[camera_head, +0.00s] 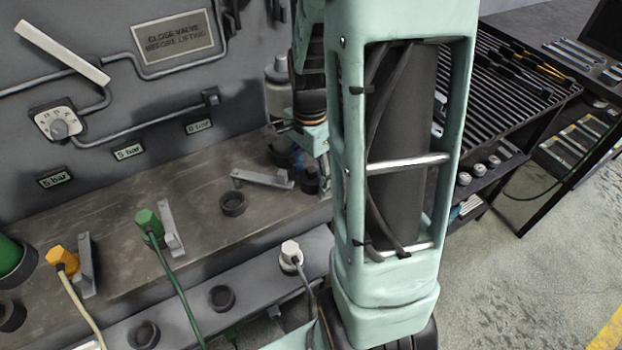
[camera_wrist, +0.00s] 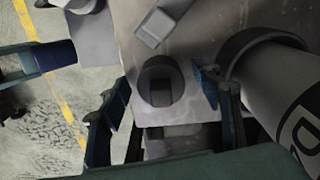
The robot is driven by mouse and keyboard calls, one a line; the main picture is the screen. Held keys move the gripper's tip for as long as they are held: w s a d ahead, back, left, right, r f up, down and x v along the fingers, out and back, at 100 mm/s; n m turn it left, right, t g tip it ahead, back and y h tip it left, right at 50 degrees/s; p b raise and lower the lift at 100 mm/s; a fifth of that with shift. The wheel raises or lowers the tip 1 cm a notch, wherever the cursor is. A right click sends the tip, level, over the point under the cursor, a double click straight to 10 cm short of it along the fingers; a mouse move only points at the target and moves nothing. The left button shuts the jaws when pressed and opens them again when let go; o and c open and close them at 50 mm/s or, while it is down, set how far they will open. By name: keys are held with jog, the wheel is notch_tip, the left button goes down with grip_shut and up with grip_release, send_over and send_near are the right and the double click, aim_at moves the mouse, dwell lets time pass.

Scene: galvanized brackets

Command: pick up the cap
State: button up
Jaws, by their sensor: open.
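A dark round piece (camera_wrist: 158,72), which looks like the cap, sits on the bench top near its edge in the wrist view. A darker, squarish recess or shadow shows in its middle. My gripper (camera_wrist: 162,100) is open, with one finger to the left of this piece and the other to its right; the jaws are empty. Whether either finger touches it, I cannot tell. In the head view my arm hides much of the gripper; a dark round shape (camera_head: 311,185) shows low beside it, probably the same piece.
A large grey cylinder (camera_wrist: 280,90) in a dark ring stands close to my right finger in the wrist view. A metal bracket (camera_wrist: 160,22) lies just beyond the piece. Dark rings (camera_head: 232,204), green (camera_head: 148,222) and yellow (camera_head: 62,258) plugs with cables occupy the bench.

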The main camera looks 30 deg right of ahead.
jog(key=shift+f, duration=0.15)
jog(key=c, duration=1.2)
